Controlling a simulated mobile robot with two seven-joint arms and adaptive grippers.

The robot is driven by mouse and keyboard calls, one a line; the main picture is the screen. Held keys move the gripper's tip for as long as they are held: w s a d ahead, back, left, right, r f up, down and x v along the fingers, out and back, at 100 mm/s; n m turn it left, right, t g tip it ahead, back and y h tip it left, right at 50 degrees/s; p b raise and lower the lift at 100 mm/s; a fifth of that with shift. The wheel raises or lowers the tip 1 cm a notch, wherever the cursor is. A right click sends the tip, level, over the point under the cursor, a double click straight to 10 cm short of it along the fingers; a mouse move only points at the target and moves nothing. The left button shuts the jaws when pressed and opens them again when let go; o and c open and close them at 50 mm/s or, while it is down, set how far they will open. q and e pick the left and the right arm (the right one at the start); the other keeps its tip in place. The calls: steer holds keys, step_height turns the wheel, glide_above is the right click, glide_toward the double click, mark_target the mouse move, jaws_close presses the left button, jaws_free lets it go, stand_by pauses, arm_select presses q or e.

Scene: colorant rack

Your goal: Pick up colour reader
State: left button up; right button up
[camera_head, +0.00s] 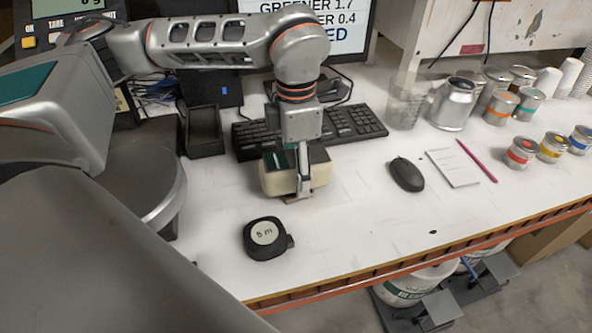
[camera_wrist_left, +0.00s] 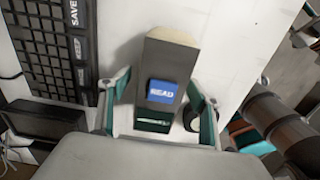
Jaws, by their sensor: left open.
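The colour reader (camera_head: 268,181) is a cream block with a dark top, lying on the white bench in front of the keyboard. In the left wrist view the reader (camera_wrist_left: 158,62) shows a grey top, a blue READ button and a small dark green screen. My left gripper (camera_head: 302,172) points down at it from above, partly covering it in the head view. In the left wrist view the open fingers of my left gripper (camera_wrist_left: 158,92) stand on either side of the reader, with gaps visible.
A black tape measure (camera_head: 264,238) lies nearer the front edge. The keyboard (camera_head: 355,122) and a black tray (camera_head: 204,130) are behind. A mouse (camera_head: 406,174), a notepad (camera_head: 453,167), a pink pen (camera_head: 477,160) and several cans are to the right. The bench's front middle is clear.

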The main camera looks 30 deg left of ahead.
arm_select(q)
steer(key=c, duration=1.8)
jaws_close()
steer(key=shift+w+r, duration=0.1)
steer(key=shift+r, duration=0.1)
